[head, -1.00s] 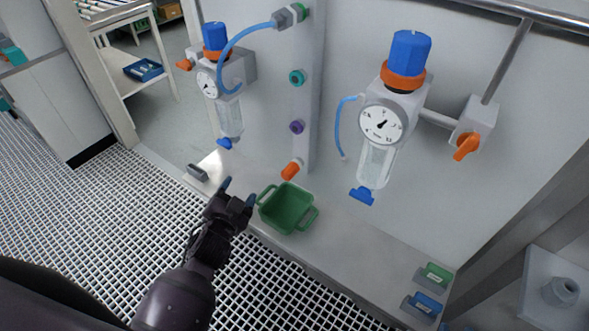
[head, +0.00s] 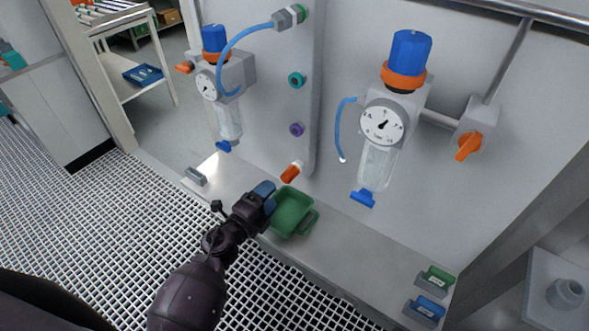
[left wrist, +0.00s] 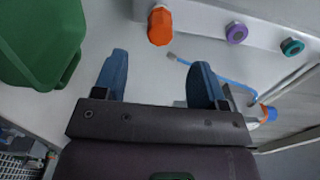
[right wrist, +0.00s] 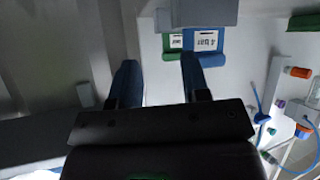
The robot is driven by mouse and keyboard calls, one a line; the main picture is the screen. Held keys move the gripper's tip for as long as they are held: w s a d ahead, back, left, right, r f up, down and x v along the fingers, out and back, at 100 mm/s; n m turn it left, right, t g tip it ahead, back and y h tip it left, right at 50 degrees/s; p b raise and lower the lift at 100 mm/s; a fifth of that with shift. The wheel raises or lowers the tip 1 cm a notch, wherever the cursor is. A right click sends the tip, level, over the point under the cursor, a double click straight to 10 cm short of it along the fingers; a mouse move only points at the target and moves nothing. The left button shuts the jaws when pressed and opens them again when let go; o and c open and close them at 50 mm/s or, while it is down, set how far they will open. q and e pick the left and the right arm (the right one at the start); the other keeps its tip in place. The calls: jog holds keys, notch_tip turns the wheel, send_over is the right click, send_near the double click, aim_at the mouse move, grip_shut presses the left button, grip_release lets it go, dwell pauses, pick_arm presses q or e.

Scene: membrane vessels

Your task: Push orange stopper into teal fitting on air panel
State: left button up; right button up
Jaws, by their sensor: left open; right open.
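The orange stopper (head: 290,174) is at the low end of the panel's fitting strip, against a pale collar. It also shows in the left wrist view (left wrist: 160,26), beyond my fingers. The teal fitting (head: 297,79) is higher on the same strip, a ring with a dark centre; in the left wrist view it is at the right (left wrist: 292,46). My left gripper (head: 268,193) is open and empty, just below and left of the stopper and apart from it, by the green bin. My right gripper (right wrist: 160,62) is open and empty, seen only in its wrist view.
The green bin (head: 306,226) stands on the ledge next to my left gripper. A purple fitting (head: 297,129) lies between stopper and teal fitting. Gauge units with blue hoses flank the strip. Labelled green (head: 437,275) and blue blocks sit at the ledge's right end.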

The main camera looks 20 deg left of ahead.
aim_at(284, 180)
pick_arm(q)
jog(key=shift+w, duration=0.1)
jog(key=shift+w+d, duration=0.2)
jog(key=shift+w, duration=0.3)
jog(key=shift+b+x, duration=0.35)
jog(key=shift+x, duration=3.5)
